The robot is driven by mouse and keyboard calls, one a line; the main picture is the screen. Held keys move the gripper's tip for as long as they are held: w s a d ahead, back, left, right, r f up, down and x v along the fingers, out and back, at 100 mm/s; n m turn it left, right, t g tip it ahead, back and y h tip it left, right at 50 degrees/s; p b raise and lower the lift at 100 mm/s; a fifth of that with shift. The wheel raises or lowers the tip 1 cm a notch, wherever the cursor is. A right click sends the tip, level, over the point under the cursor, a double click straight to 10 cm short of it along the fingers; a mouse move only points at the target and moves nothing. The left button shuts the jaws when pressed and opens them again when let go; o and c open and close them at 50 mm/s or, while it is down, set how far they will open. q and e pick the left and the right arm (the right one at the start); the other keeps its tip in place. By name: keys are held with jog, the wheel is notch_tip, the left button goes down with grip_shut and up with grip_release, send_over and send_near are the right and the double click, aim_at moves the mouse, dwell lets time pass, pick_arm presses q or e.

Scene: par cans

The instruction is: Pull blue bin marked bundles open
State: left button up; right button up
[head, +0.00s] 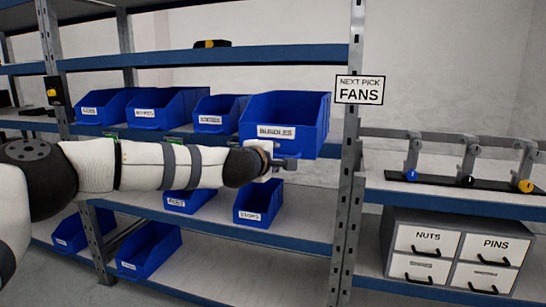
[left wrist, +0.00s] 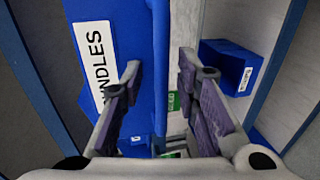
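The blue bin marked bundles (head: 310,112) is on the middle shelf at the right end of its row, and its front sticks out past its neighbours. Its white label (head: 276,132) faces out; in the left wrist view the label (left wrist: 95,50) reads "NDLES", its start cut off or hidden. My left gripper (head: 288,164) is just under the bin's front. In the left wrist view my left gripper (left wrist: 158,68) has its fingers spread, with a blue edge of the bin between them and gaps showing. Contact is not clear. My right gripper is not in view.
Other blue bins (head: 155,107) stand to the left on the same shelf, and a small bin (head: 259,204) sits below. A steel post (head: 345,200) rises just right of the bundles bin. Grey drawers (head: 448,250) stand at lower right.

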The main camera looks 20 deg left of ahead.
pick_arm(q)
jog(key=shift+s, duration=0.1)
jog(key=v, duration=1.1)
jog(key=shift+s, duration=0.4)
